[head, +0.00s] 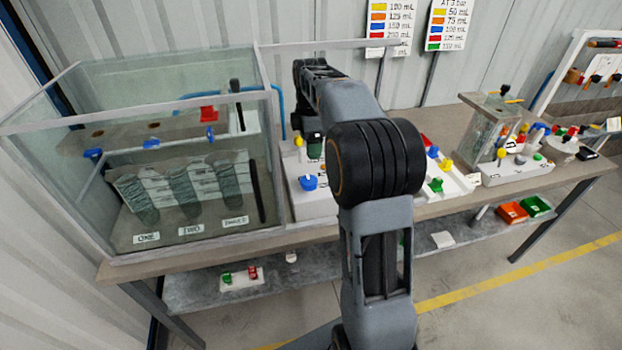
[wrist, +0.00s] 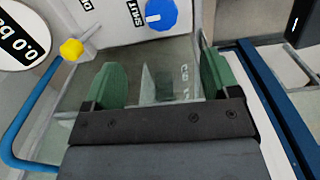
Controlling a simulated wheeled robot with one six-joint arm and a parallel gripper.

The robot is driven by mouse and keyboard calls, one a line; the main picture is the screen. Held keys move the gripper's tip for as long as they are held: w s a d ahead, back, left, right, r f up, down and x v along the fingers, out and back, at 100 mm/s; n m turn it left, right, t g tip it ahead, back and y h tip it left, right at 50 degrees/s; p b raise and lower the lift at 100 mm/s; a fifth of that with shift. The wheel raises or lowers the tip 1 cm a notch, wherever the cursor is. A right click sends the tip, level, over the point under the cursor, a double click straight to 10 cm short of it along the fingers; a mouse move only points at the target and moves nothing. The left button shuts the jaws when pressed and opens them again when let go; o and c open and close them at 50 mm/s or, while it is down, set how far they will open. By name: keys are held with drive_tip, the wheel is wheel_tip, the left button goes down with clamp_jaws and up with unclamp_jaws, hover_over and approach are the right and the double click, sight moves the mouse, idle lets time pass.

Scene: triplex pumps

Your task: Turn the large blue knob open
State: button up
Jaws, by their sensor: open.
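A large round blue knob (wrist: 161,14) with a white mark sits on a white panel at the top of the wrist view, its upper part cut off by the picture edge. In the head view a blue knob (head: 308,183) on a white box left of my arm looks like the same one. My gripper (wrist: 163,77) has green fingers spread apart with nothing between them. The knob lies beyond the fingertips, apart from them. In the head view my arm hides most of the gripper; a green part shows just above the knob.
A glass tank (head: 190,150) stands left of the white box. A yellow knob (wrist: 71,49) and a blue tube (wrist: 20,160) are at left in the wrist view. More coloured valves (head: 437,185) and a small glass unit (head: 490,125) stand right on the table (head: 570,180).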

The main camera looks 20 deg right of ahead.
sight(311, 179)
wheel_tip(311, 179, down, 14)
drive_tip(key=shift+r, duration=0.25)
idle(0.3)
drive_tip(key=shift+c, duration=0.2)
drive_tip(key=c, duration=0.9)
